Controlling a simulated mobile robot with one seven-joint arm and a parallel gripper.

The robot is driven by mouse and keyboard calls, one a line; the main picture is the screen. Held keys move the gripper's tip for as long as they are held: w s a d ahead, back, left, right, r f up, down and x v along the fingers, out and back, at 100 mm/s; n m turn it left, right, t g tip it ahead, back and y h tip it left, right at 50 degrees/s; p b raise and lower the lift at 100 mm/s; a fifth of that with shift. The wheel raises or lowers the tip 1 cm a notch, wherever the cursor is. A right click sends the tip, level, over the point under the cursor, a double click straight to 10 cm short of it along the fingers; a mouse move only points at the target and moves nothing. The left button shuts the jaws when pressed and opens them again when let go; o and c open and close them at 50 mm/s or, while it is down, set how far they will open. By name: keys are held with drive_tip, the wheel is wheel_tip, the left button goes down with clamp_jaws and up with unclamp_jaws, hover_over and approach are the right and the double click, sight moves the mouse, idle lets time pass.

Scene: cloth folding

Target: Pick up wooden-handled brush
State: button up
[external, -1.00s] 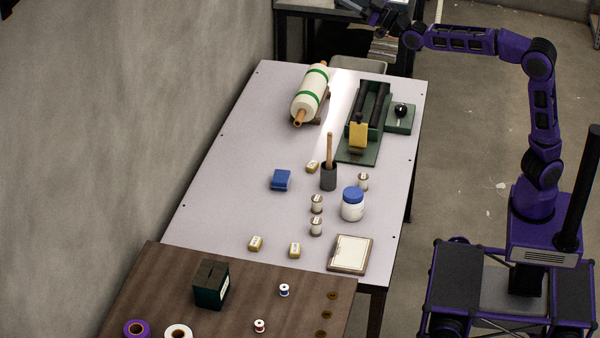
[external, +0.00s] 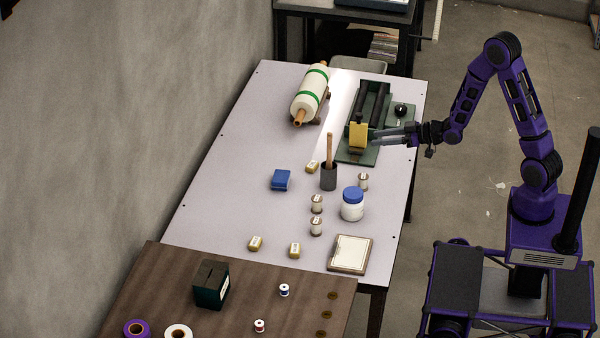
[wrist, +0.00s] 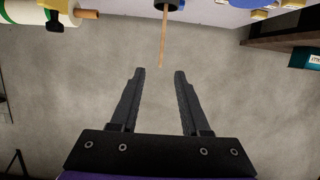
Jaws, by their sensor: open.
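The wooden-handled brush (external: 330,149) stands upright in a dark cylindrical holder (external: 328,178) on the white table, its handle pointing up. In the wrist view the thin wooden handle (wrist: 164,38) comes out of the dark holder (wrist: 166,4) at the top edge and ends just beyond my fingertips, roughly in line with the gap. My gripper (external: 376,137) is open and empty, level over the right side of the table, to the right of the handle in the external view. Both fingers (wrist: 159,72) show apart in the wrist view. The brush's lower end is hidden in the holder.
A green machine with a yellow part (external: 358,134) is close by my gripper. A white jar with a blue lid (external: 353,205), spools (external: 316,204), a blue block (external: 281,180) and a small yellow block (external: 312,166) surround the holder. A fabric roll (external: 310,93) lies farther back.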

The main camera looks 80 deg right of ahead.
hover_over(329, 156)
drive_tip(key=s, duration=0.5)
wheel_tip(329, 156, down, 4)
drive_tip(key=x, duration=0.5)
drive_tip(key=shift+w+d+f+b, duration=0.1)
drive_tip(key=shift+d+f+b, duration=0.1)
drive_tip(key=shift+b, duration=0.1)
clamp_jaws()
idle(0.6)
